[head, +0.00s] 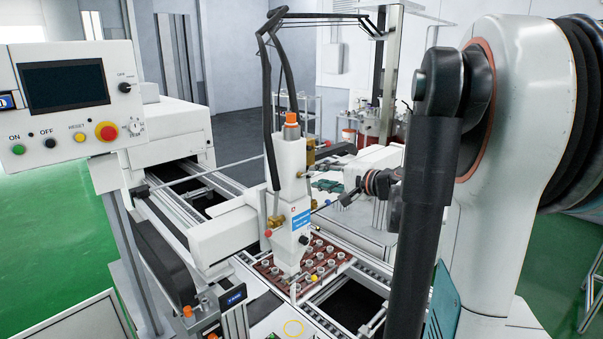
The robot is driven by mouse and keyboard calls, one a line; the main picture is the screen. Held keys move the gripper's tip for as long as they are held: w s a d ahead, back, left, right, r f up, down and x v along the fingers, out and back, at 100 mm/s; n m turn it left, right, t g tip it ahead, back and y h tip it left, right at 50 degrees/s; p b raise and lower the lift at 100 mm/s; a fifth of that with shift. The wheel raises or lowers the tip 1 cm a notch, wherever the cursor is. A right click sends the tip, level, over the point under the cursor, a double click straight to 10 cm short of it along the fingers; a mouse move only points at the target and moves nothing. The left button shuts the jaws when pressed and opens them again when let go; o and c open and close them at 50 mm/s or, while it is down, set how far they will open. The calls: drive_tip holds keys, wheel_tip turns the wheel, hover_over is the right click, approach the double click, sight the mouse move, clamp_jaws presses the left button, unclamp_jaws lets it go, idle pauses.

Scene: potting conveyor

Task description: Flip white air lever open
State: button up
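A white dispensing head (291,190) with an orange-topped cylinder stands upright over the conveyor. Brass fittings (274,222) sit on its left side, and a blue label (301,220) is on its front. I cannot make out the white air lever for certain; it is too small or hidden. My gripper (322,207) seems to be the dark, thin shape to the right of the head, pointing left toward it. It looks small at this distance, and I cannot tell whether its fingers are open or touch anything. Nothing held is visible.
A brown tray (343,267) of several small round parts lies below the head on the conveyor rails (165,212). A control panel (66,100) with buttons stands at the left. Black hoses (268,110) arch above the head. Green floor is open at the left.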

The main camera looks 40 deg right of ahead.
sight(309, 174)
drive_tip(key=shift+x, duration=1.85)
clamp_jaws()
